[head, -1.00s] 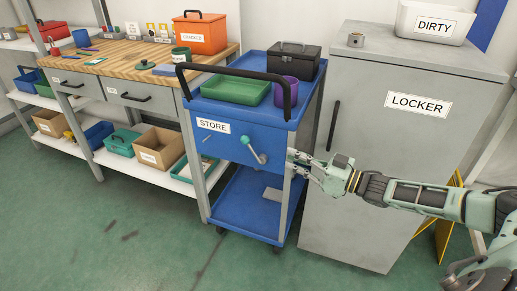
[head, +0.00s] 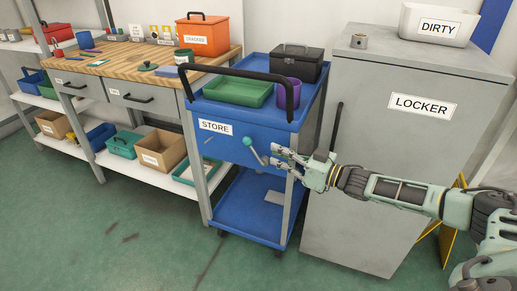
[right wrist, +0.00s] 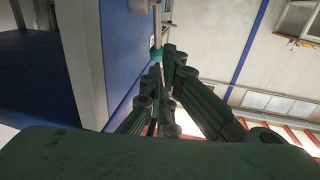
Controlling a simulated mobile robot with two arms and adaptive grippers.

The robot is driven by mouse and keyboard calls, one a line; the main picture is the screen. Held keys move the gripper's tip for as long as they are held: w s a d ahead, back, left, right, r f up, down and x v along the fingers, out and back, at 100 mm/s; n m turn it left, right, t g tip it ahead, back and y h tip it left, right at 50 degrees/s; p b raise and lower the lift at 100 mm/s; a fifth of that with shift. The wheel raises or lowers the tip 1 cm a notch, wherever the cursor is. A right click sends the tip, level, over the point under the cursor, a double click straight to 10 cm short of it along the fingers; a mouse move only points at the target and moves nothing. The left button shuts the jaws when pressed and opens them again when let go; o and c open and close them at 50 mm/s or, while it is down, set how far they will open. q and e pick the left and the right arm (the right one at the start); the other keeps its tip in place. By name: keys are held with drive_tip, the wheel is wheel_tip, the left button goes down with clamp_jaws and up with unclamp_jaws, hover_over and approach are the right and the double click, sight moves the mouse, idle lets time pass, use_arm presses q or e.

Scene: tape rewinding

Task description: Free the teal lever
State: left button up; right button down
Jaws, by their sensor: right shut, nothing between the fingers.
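The teal lever (head: 256,152) is on the blue front panel of the cart marked STORE. Its round teal knob sits at the upper left end of a short grey arm that slants down to the right. My right gripper (head: 273,157) is shut and empty, just right of the lever at the panel's right side. In the head view its fingertips look very close to the lever's lower end; I cannot tell whether they touch. In the right wrist view the teal knob (right wrist: 156,54) shows just beyond the fingers (right wrist: 162,95). My left gripper is out of view.
The blue cart (head: 250,212) carries a green tray (head: 237,91), a purple cup (head: 288,92) and a black box (head: 300,62), with a dark handle rail above. The grey locker (head: 375,150) stands close on the right. The floor in front is clear.

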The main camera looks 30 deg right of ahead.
sight(250, 144)
drive_tip(key=x, duration=0.6)
drive_tip(key=shift+b, duration=0.3)
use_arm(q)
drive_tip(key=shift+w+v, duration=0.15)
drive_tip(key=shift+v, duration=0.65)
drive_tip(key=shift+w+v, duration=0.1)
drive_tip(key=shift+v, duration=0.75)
use_arm(e)
drive_tip(key=shift+w+a, duration=0.4)
drive_tip(key=shift+w, duration=0.1)
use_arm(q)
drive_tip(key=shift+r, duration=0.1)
